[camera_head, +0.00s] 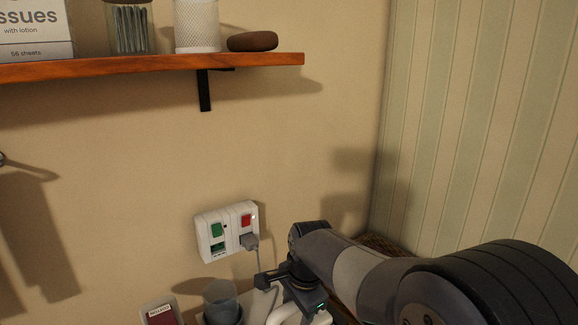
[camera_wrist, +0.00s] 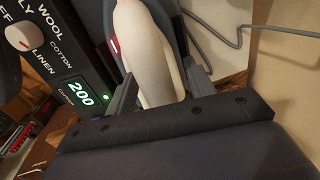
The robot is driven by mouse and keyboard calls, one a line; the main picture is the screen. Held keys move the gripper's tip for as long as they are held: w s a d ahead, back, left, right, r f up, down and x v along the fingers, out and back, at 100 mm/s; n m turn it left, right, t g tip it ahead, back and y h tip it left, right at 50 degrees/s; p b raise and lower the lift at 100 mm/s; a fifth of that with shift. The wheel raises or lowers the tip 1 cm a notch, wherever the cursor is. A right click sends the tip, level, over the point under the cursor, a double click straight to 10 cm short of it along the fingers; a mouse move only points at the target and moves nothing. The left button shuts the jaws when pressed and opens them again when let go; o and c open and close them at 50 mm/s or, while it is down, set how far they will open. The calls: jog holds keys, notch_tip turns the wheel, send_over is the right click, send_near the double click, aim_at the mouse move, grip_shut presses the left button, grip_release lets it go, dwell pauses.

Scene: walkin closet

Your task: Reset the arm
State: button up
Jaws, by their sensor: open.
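My arm reaches in from the lower right of the head view. My gripper (camera_head: 290,288) is low in front of the wall, above a white appliance (camera_head: 318,319) that is partly cut off by the bottom edge. In the wrist view, my gripper (camera_wrist: 163,85) has its two dark fingers apart, on either side of a smooth white handle (camera_wrist: 148,50). I cannot tell whether either finger touches it. Left of the handle is a dark control panel (camera_wrist: 75,50) with a fabric dial (camera_wrist: 19,37) and a lit green 200 display (camera_wrist: 79,92).
A wall outlet (camera_head: 228,230) with green and red switches has a grey plug (camera_head: 250,241) in it. A grey cup (camera_head: 221,302) and a dark red item (camera_head: 161,315) stand left of my gripper. A wooden shelf (camera_head: 150,67) is above. A grey cord (camera_wrist: 215,33) runs behind the handle.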

notch_tip(320, 180, up, 11)
jog(key=s+d, duration=0.1)
jog(key=s, duration=0.1)
jog(key=f, duration=0.3)
jog(key=w+f, duration=0.1)
jog(key=f, duration=0.3)
jog(key=a+f, duration=0.1)
jog(key=f, duration=0.2)
jog(key=shift+w+f, duration=0.35)
jog(key=shift+w, duration=0.05)
notch_tip(320, 180, up, 9)
jog(key=p, duration=0.7)
jog(key=shift+w, duration=0.1)
jog(key=shift+w+r+n+g+y+p, duration=0.15)
jog(key=shift+w+r+n+g+p, duration=0.4)
jog(key=shift+n, duration=1.1)
jog(key=shift+w+r+n+y+p, duration=0.25)
jog(key=shift+n+p, duration=0.7)
jog(key=shift+n, duration=0.65)
jog(key=shift+w+r+n+g+y+p, duration=0.1)
jog(key=shift+w+r+n+g+p, duration=0.45)
jog(key=shift+n, duration=1.1)
jog(key=shift+s+f+t, duration=0.1)
jog(key=shift+s+t, duration=0.05)
jog(key=shift+t, duration=0.15)
